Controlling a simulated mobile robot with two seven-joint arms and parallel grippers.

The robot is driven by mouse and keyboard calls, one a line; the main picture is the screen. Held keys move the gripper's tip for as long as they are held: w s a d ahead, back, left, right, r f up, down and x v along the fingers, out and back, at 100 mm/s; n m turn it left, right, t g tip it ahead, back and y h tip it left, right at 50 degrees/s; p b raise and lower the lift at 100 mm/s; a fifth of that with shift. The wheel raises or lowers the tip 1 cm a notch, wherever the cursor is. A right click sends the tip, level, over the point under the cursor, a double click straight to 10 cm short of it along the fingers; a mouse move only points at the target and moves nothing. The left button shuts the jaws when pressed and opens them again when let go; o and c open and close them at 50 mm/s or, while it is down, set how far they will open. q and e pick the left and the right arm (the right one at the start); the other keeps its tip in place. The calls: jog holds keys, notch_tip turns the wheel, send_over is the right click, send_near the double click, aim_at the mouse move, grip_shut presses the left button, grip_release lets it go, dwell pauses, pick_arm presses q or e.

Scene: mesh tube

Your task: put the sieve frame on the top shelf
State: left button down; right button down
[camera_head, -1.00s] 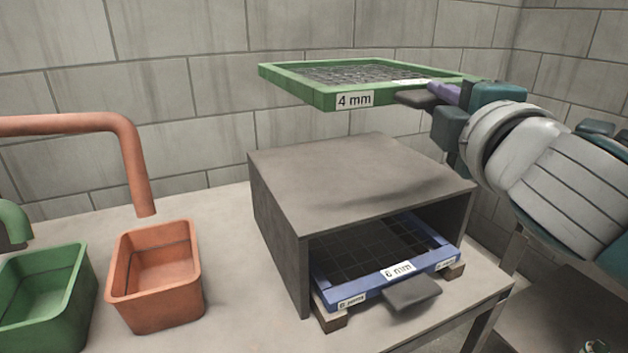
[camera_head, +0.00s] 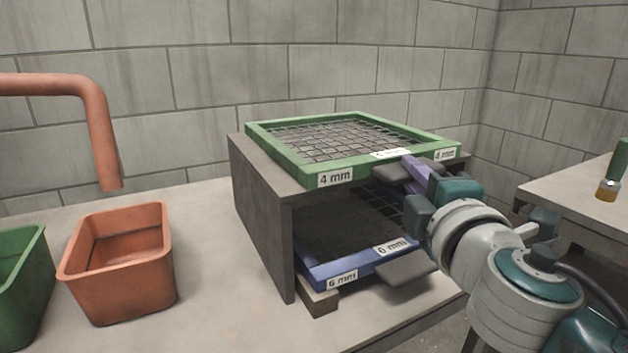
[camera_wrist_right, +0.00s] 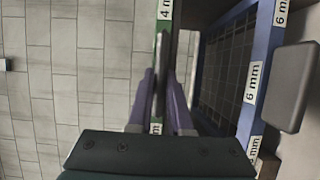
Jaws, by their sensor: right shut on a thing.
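The green sieve frame (camera_head: 325,177) is marked "4 mm" and has a dark mesh. In the head view it lies level at the top of the grey box shelf (camera_head: 262,218); whether it rests on the top or hovers just above cannot be told. My right gripper (camera_head: 412,172) is shut on the frame's dark front handle. In the right wrist view the purple fingers (camera_wrist_right: 166,95) pinch this handle, and the green edge (camera_wrist_right: 163,45) shows behind it. My left gripper is not in view.
A blue "6 mm" sieve frame (camera_head: 345,268) sits inside the box on wooden runners (camera_head: 318,300), its handle (camera_head: 398,272) sticking out below my right gripper. An orange bin (camera_head: 120,265) and a green bin (camera_head: 22,285) stand left. Another table (camera_head: 590,195) is at right.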

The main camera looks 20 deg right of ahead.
jog(key=shift+r, duration=0.2)
jog(key=c, duration=1.3)
grip_release()
jog(key=shift+f, duration=0.2)
jog(key=o, duration=0.5)
jog(key=shift+c, duration=0.2)
jog(key=shift+r, duration=0.1)
